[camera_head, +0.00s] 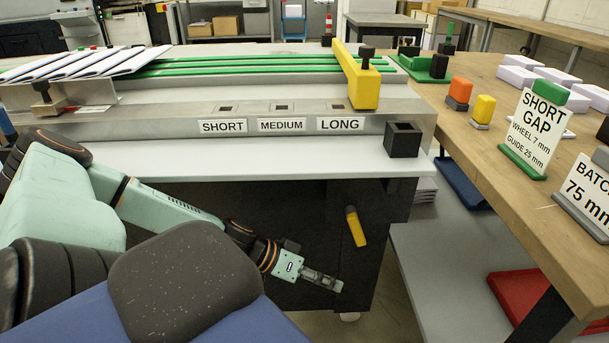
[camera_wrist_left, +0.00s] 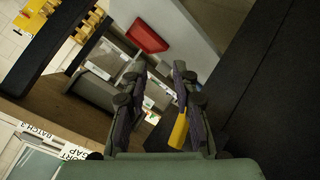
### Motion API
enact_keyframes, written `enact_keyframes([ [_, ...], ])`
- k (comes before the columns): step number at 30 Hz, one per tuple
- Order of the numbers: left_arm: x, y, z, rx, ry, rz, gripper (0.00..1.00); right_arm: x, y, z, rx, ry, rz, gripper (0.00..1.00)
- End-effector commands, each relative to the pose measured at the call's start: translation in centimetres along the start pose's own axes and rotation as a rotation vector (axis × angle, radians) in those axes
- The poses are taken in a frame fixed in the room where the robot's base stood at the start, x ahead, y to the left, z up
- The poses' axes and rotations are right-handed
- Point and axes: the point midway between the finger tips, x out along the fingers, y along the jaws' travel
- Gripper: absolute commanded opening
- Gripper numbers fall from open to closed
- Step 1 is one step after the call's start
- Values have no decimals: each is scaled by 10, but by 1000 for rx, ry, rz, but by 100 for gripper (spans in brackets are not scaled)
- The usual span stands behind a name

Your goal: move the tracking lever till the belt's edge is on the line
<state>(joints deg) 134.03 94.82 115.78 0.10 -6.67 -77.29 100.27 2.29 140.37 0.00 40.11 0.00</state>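The tracking lever, a yellow handle with a dark tip (camera_head: 356,226), sticks out tilted on the dark front panel (camera_head: 300,210) of the machine. My left gripper (camera_head: 335,284) is below and a little left of it in the head view, apart from it. In the left wrist view the gripper (camera_wrist_left: 159,72) has its fingers spread with nothing gripped. The yellow lever (camera_wrist_left: 180,130) shows close beside the right-hand finger there. Green belts (camera_head: 240,67) run along the machine top. I cannot make out a line at a belt edge. My right gripper is not in view.
A black square socket block (camera_head: 404,139) sits at the front right corner. A wooden bench (camera_head: 500,130) with signs stands right. A red tray (camera_head: 500,298) lies low under it.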

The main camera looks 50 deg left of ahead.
Motion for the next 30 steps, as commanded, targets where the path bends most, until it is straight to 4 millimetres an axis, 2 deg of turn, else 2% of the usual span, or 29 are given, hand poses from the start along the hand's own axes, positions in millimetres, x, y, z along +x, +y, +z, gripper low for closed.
enact_keyframes([
  [15,-1,0,14,-238,-141,-226,28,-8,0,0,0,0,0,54],
  [30,-5,14,47,-217,-297,-365,28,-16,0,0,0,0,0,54],
])
